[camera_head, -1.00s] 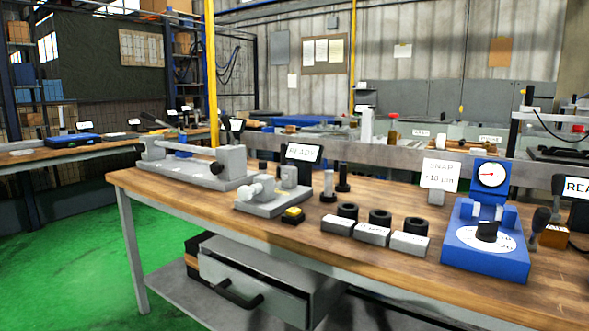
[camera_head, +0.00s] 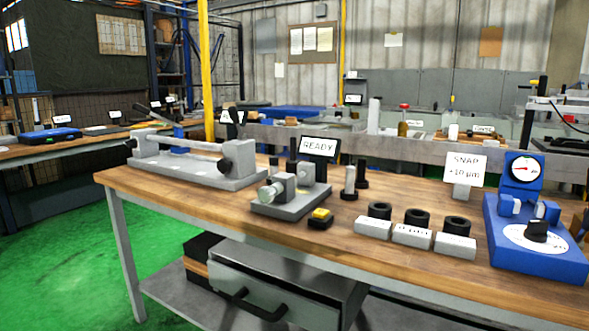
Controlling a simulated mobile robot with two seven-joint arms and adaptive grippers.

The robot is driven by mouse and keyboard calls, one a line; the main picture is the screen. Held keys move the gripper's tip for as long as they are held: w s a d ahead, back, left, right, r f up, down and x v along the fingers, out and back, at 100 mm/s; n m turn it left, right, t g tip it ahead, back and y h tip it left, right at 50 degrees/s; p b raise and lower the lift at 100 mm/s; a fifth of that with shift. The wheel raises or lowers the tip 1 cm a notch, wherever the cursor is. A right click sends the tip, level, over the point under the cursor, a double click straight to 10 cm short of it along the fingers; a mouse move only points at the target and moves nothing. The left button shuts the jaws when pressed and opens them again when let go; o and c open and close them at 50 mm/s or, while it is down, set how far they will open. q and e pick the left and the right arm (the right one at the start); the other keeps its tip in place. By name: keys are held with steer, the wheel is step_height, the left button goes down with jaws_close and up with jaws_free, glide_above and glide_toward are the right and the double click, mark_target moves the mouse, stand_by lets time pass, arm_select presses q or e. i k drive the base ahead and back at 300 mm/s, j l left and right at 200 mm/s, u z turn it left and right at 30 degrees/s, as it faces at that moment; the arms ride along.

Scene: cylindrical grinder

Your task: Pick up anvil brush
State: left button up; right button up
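I cannot make out an anvil brush for certain in the head view. At the right picture edge, beside the blue gauge stand (camera_head: 535,262), a small brown piece (camera_head: 582,222) is cut off by the frame, and I cannot tell what it is. The blue stand has a round white dial and a black knob. Neither of my grippers is in view.
The wooden workbench (camera_head: 180,205) holds a long grey fixture (camera_head: 195,165), a grey measuring device (camera_head: 290,195), a yellow button on a black box (camera_head: 320,218), black rings on grey blocks (camera_head: 412,236) and a SNAP sign (camera_head: 466,168). Green floor (camera_head: 50,250) is clear at left.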

mark_target(293, 141)
steer(key=i+j+u, duration=0.3)
steer(key=i+j, duration=0.25)
steer(key=i+j+u, duration=0.3)
steer(key=i+j, duration=0.15)
steer(key=i, duration=0.25)
